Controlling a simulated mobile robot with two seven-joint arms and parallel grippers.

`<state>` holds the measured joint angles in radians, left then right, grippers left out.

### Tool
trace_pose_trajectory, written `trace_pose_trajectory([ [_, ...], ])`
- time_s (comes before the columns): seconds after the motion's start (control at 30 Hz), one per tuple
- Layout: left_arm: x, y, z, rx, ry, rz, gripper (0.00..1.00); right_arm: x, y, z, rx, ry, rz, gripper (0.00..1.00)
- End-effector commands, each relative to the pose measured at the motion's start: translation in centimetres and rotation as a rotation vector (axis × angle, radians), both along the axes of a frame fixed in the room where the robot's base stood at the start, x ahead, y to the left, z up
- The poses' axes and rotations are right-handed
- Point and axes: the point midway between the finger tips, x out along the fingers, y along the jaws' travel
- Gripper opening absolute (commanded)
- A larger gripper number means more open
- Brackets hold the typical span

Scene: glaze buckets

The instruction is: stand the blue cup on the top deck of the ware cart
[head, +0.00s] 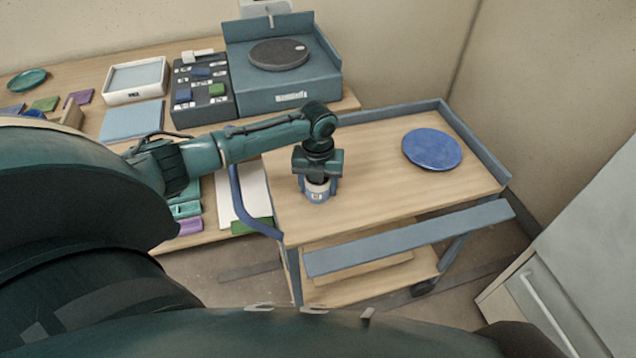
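The blue cup (318,196), with a pale label and light rim, is upright at the left part of the ware cart's wooden top deck (375,200). My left gripper (318,184) points straight down over the cup, with a finger on each side, and looks shut on it. The gripper hides the cup's top. The cup's base appears at deck level, but I cannot tell for sure whether it touches. My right gripper is not in view.
A round blue plate (432,149) lies on the deck's right part. Blue rails (472,150) edge the cart at the back and right. The deck's middle is clear. A workbench with a scale (279,54), a dark box (203,92) and a white tray (136,80) stands behind left.

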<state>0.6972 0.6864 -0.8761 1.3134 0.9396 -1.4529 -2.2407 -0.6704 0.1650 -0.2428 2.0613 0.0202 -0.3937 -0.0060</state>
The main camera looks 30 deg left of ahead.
Motion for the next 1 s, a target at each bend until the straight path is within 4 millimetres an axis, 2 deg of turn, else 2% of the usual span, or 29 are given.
trace_pose_trajectory([
  [0.03, 0.0, 0.0, 0.0, 0.000, 0.001, -0.001, 0.59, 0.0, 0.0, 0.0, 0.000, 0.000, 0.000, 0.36],
  [0.27, 0.0, 0.0, 0.0, 0.000, 0.001, 0.000, 0.77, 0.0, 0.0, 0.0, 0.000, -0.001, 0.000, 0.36],
  [0.57, 0.0, 0.0, 0.5, 0.000, 0.000, 0.000, 0.77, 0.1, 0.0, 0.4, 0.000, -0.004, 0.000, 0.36],
  [0.67, 0.1, 0.0, 1.7, 0.000, -0.002, 0.000, 0.77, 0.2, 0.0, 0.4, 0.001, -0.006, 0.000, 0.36],
  [1.0, 0.0, 0.0, 8.8, 0.000, -0.002, 0.000, 0.77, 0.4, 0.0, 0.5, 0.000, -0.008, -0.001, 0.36],
])
